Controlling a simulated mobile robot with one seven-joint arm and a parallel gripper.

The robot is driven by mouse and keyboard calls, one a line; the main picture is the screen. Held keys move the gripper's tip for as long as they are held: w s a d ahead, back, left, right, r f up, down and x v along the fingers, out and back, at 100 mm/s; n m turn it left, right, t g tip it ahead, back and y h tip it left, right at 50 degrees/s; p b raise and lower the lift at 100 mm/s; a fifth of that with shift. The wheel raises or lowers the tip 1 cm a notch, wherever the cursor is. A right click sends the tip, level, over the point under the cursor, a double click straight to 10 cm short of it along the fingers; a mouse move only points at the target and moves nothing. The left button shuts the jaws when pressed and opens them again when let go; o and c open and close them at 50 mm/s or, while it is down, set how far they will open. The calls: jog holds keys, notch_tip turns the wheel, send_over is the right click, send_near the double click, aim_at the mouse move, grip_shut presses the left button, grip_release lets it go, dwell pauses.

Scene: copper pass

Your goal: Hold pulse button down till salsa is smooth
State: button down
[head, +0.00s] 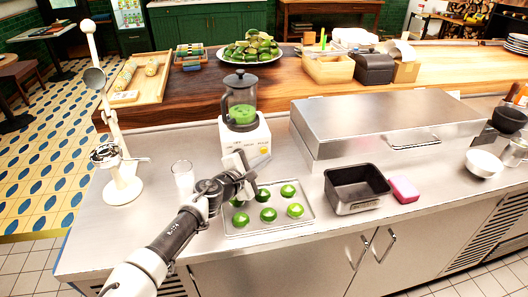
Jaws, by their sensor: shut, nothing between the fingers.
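The blender (243,140) stands on the steel counter, with a white base and a clear jar under a dark lid. Green salsa (243,115) fills the lower part of the jar. A yellow button (264,150) shows on the right of the base's front; I take it to be the pulse button. My gripper (248,171) is shut and empty, in front of the base and just left of and below the yellow button. I cannot tell whether it touches the base. The gripper covers part of the base's lower front.
A tray (306,222) of green halves lies below my gripper. A glass (182,180) and a tall white press (122,188) stand left. A black pan (357,203), pink block (404,190) and large steel box (345,145) are right. A green-heaped plate (230,60) is behind.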

jog(key=shift+w, duration=0.1)
jog(key=shift+w+a, duration=0.1)
jog(key=shift+w, duration=0.2)
jog(key=shift+w+a+b, duration=0.15)
jog(key=shift+w+b, duration=0.15)
jog(key=shift+w, duration=0.15)
dwell(2.5)
jog(key=shift+s, duration=0.15)
dwell(1.1)
jog(key=shift+s+d, duration=0.25)
jog(key=shift+s, duration=0.45)
jog(key=shift+s+d+p, duration=0.2)
jog(key=shift+s+d, duration=0.05)
jog(key=shift+s, duration=0.55)
jog(key=shift+s+d+p, duration=0.2)
jog(key=shift+s, duration=0.6)
jog(key=shift+s+d+p, duration=0.2)
jog(key=shift+s+d, duration=0.05)
jog(key=shift+s, duration=0.55)
